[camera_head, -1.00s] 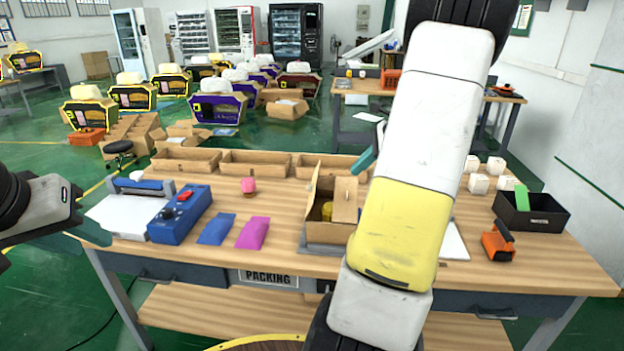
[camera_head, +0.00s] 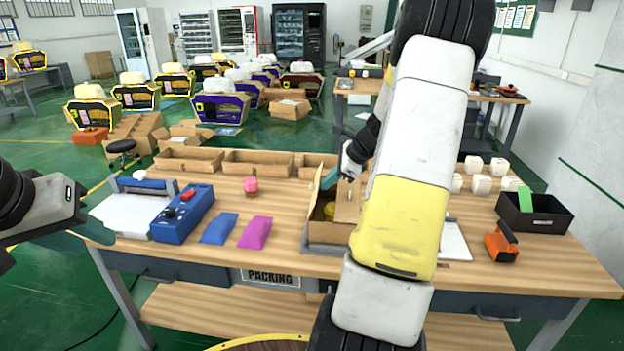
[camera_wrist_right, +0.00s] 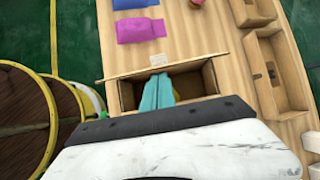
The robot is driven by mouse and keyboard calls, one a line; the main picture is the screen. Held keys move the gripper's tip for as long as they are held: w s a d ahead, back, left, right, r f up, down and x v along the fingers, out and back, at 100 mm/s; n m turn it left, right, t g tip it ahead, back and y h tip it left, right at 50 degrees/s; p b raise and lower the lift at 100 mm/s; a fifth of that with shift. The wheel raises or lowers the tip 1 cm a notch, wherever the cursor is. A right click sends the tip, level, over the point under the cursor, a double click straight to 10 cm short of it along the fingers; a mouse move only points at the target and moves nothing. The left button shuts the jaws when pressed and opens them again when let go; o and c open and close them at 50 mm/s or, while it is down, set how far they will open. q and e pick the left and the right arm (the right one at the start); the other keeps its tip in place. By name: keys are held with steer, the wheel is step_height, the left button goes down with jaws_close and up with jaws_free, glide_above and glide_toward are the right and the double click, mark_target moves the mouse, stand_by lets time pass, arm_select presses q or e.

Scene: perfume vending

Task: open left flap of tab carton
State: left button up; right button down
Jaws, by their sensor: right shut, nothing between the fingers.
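An open cardboard tab carton (camera_head: 330,238) stands on the packing table, with a yellow item (camera_head: 329,210) inside. Its left flap (camera_head: 315,185) stands up along the left side; the right part of the carton is partly behind my right arm. My right gripper (camera_head: 328,181) has its teal fingertips at the carton's opening, close to the left flap; contact is unclear. In the right wrist view the teal fingers (camera_wrist_right: 157,93) are together and empty over the carton (camera_wrist_right: 205,79), beside the flap (camera_wrist_right: 165,62). My left gripper (camera_head: 92,235) is at the far left, mostly dark and partly cut off.
A blue device (camera_head: 181,214), a blue pouch (camera_head: 219,228) and a magenta pouch (camera_head: 256,232) lie left of the carton. Empty cardboard trays (camera_head: 258,163) line the back edge. A black bin (camera_head: 535,213) and an orange tool (camera_head: 501,243) are at the right.

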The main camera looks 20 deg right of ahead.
mark_target(313, 188)
stand_by(0.4)
steer(key=shift+w+a+r+h, duration=0.1)
steer(key=shift+a+r+h, duration=0.1)
steer(key=shift+h, duration=0.1)
steer(key=shift+a+g, duration=0.15)
steer(key=shift+g, duration=0.15)
steer(key=shift+w+a+r+g+h, duration=0.2)
steer(key=shift+a+h, duration=0.15)
steer(key=shift+h, duration=0.15)
steer(key=shift+w+a+r+g+h, duration=0.2)
steer(key=shift+a+h, duration=0.15)
steer(key=shift+h, duration=0.15)
steer(key=shift+w+a+r+m+g+h, duration=0.1)
steer(key=shift+w+a+m+g+h, duration=0.1)
steer(key=shift+a+g+h, duration=0.3)
steer(key=shift+w+a+r+m+g+h, duration=0.1)
steer(key=shift+w+a+g+h, duration=0.15)
steer(key=shift+h, duration=0.45)
steer(key=shift+w+a, duration=0.35)
steer(key=shift+a, duration=0.3)
steer(key=shift+r, duration=0.15)
